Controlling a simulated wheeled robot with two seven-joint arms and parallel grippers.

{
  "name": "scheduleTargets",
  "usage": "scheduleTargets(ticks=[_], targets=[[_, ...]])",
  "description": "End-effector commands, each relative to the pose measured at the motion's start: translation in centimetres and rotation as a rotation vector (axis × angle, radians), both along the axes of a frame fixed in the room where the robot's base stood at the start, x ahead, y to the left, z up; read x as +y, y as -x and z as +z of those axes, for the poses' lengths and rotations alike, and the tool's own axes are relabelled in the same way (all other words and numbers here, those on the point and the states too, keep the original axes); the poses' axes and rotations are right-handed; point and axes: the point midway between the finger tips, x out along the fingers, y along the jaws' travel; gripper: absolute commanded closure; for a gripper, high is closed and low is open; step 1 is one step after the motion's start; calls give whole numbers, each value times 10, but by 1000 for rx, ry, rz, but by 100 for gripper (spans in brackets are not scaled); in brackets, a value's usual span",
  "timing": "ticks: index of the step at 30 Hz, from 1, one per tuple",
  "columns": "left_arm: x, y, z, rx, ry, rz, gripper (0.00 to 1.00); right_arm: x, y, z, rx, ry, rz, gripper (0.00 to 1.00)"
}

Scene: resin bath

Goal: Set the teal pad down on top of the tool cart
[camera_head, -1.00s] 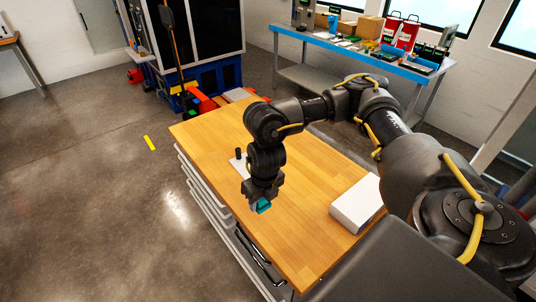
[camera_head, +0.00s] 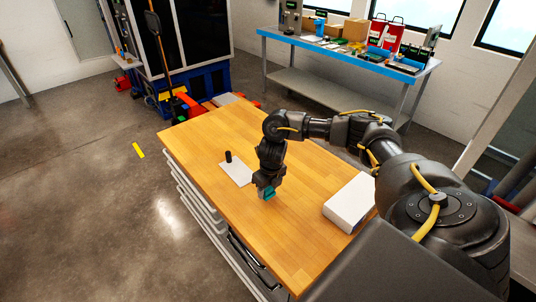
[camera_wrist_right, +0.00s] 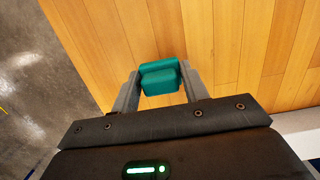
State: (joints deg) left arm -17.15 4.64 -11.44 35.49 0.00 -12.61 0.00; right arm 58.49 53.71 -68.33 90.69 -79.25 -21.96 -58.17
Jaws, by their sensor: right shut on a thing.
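The teal pad (camera_wrist_right: 160,78) is held between the two fingers of my right gripper (camera_wrist_right: 160,90) in the right wrist view. In the head view the teal pad (camera_head: 268,193) shows at the lower end of my right gripper (camera_head: 268,190), over the wooden top of the tool cart (camera_head: 310,240). The gripper points down. I cannot tell whether the pad touches the wood or hangs just above it. My left gripper is not in view.
A white plate (camera_head: 236,175) with a dark upright peg (camera_head: 228,157) lies on the cart top, left of the gripper. A white box (camera_head: 349,203) stands to the right. The wood at the front and far left is clear. A blue bench (camera_head: 345,53) with several items stands behind.

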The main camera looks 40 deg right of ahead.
Motion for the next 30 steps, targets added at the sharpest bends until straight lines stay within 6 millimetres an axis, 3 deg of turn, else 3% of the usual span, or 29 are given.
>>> scheduleTargets(ticks=[11,23,24,28,30], targets=[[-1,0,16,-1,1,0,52,-4,-2,-34,1,0,-2,81],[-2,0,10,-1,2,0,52,-4,-3,-42,-1,0,0,81],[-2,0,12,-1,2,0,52,-4,-3,-40,-1,0,0,52],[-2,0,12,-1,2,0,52,-4,-3,-40,-1,0,0,35],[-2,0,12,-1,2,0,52,-4,-3,-40,-1,0,0,34]])
